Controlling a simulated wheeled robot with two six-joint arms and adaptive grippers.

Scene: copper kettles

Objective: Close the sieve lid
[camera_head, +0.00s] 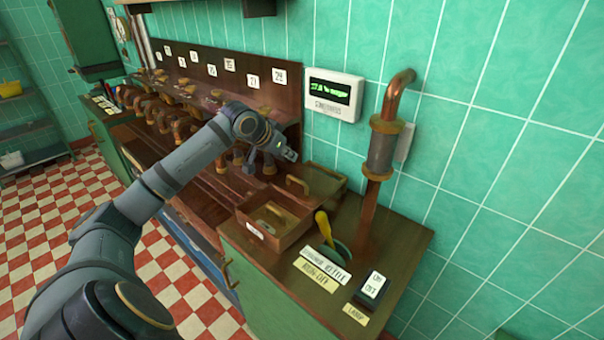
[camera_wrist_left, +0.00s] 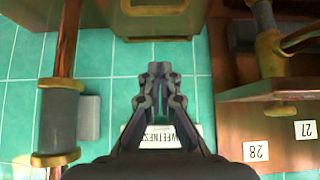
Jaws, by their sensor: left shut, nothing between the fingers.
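The sieve looks like a brown open-topped box (camera_head: 286,238) on the green cabinet, with a small white label on its front. A flat brown panel with a handle, which looks like its lid (camera_head: 322,182), is behind the box, apart from the opening. A brown panel with a brass handle (camera_wrist_left: 155,28) also shows at the top of the left wrist view. My left gripper (camera_head: 291,154) is above and behind the box, close to the lid but seemingly not touching it. Its fingers (camera_wrist_left: 159,70) are shut and empty. My right gripper is not in view.
A copper pipe (camera_head: 374,180) rises right of the box. A yellow-handled scoop (camera_head: 322,223) and several labels lie in front of it. A white display (camera_head: 334,94) hangs on the tiled wall. Several copper taps (camera_head: 180,125) line the rack at left.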

